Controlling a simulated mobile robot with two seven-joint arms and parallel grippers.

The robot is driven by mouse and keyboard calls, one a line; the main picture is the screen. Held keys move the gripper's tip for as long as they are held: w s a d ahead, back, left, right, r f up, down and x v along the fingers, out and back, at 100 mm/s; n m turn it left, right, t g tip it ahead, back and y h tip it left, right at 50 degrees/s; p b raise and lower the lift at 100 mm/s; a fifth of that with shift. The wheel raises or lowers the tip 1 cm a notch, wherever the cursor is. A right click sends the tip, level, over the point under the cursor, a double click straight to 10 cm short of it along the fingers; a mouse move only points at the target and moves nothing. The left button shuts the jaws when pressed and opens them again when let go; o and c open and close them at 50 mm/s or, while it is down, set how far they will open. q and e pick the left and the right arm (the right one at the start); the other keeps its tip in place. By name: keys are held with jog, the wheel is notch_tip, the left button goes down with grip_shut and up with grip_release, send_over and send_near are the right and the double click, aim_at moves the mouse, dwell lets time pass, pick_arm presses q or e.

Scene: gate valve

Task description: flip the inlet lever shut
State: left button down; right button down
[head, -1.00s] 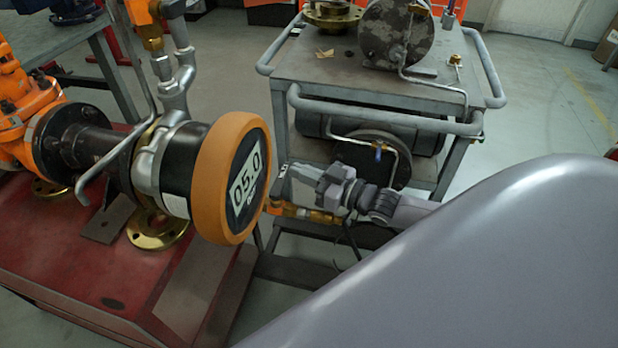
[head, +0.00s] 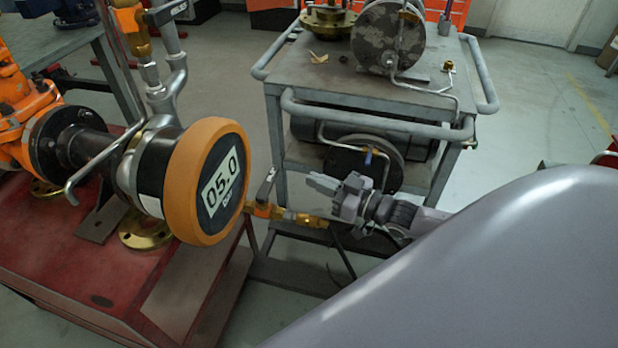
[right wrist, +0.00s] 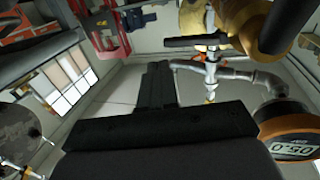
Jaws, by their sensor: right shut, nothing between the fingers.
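My left gripper is not in view.
A grey bent rod (head: 100,165) sticks out left of the gauge. A grey cart (head: 440,90) with rails stands close behind my right gripper.

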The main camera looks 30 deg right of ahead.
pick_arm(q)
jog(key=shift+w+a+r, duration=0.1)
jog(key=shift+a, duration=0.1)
pick_arm(e)
jog(key=s+d, duration=0.5)
jog(key=shift+s, duration=0.3)
